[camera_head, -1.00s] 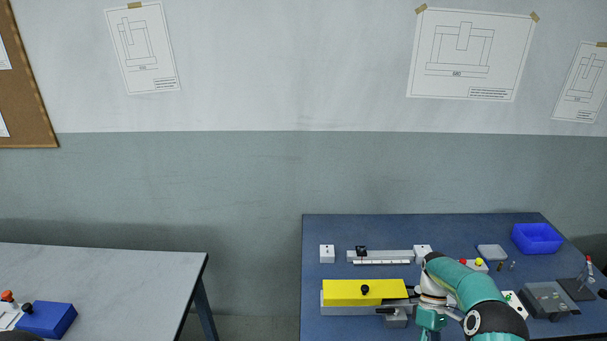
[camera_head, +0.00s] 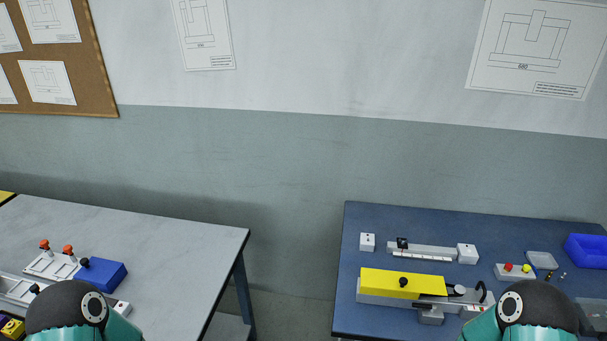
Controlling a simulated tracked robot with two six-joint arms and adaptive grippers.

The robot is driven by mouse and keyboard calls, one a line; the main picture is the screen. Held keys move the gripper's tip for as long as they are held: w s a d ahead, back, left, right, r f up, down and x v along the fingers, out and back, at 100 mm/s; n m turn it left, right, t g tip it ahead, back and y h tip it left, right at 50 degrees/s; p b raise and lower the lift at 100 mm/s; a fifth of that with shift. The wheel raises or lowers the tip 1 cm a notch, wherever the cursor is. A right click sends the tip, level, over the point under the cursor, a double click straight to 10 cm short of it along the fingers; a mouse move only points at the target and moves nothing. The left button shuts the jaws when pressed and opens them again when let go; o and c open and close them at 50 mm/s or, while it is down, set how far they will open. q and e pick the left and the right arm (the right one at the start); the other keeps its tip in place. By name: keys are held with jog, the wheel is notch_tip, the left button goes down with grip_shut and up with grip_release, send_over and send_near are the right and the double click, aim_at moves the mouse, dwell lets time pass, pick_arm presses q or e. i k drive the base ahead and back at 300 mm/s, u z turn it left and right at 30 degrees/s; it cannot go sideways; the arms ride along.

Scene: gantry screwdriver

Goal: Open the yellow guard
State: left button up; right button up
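The yellow guard (camera_head: 380,280) is a long yellow cover with a black knob (camera_head: 403,282) on it. It lies over a grey base (camera_head: 385,299) near the left front of the blue table. It looks closed; what is beneath it is hidden. My arms show as rounded black and teal links at the bottom left and bottom right. Neither gripper shows in the head view. My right arm's link stands to the right of the guard, apart from it in the picture.
The blue table (camera_head: 357,235) also holds a grey rail (camera_head: 425,249), a box with red and yellow buttons (camera_head: 515,272) and a blue bin (camera_head: 590,250). A grey table (camera_head: 180,245) stands left, with a blue box (camera_head: 103,273). A gap separates the tables.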

aim_at(384, 283)
jog(key=z, duration=1.2)
jog(key=i, duration=0.15)
jog(key=u, duration=2.75)
jog(key=k, duration=1.45)
jog(key=z, duration=0.85)
jog(key=i, duration=1.2)
